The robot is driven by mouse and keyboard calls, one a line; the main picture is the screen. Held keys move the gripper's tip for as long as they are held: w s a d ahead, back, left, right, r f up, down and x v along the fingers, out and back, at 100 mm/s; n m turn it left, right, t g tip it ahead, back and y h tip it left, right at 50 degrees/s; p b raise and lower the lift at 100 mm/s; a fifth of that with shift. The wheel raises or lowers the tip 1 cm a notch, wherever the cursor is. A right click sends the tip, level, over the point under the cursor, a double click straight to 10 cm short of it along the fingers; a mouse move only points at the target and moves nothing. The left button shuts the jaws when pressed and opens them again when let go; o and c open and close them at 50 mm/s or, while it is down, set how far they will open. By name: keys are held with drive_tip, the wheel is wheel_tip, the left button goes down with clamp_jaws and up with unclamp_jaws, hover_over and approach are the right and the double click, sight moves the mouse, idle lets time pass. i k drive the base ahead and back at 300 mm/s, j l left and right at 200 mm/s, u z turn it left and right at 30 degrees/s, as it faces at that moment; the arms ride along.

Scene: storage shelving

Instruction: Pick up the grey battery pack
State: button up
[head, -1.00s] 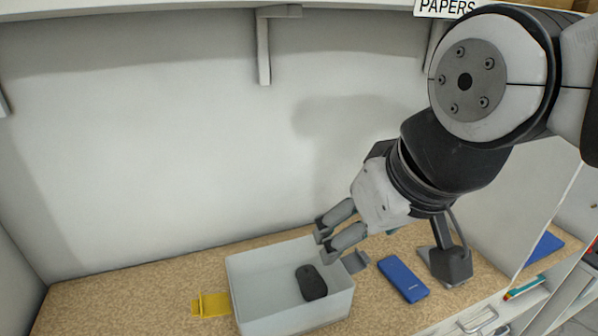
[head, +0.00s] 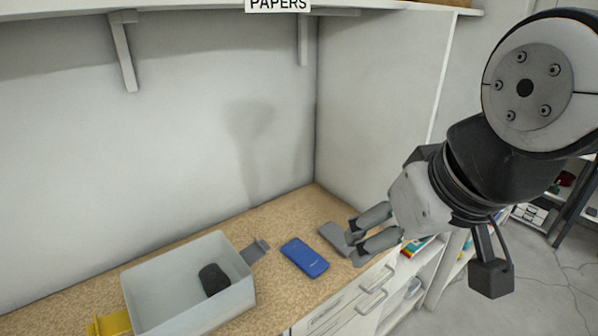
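The grey battery pack (head: 333,236) appears to be the flat grey block on the wooden counter, right of a blue pack. Its right end is beside or behind my fingertips in the picture. My gripper (head: 355,245) is open, with its two fingers apart and pointing left and down at the right end of the pack. I cannot tell whether a finger touches it. Nothing shows clearly held between the fingers.
A blue pack (head: 304,257) lies close left of the grey one. A pale open bin (head: 160,290) holds a dark object (head: 214,280). A grey tab (head: 256,251) and a yellow piece (head: 110,324) flank the bin. A side wall (head: 375,130) stands behind the gripper.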

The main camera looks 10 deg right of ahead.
sight(331, 232)
drive_tip(key=k+z, duration=0.2)
drive_tip(key=i+l, duration=0.25)
drive_tip(key=l, duration=0.15)
drive_tip(key=i+l, duration=0.2)
drive_tip(key=l, duration=0.2)
drive_tip(key=i+l+u, duration=0.1)
drive_tip(key=l+u, duration=0.25)
drive_tip(key=i+l+u, duration=0.1)
drive_tip(key=l+u, duration=0.6)
drive_tip(key=u, duration=1)
drive_tip(key=i, duration=0.05)
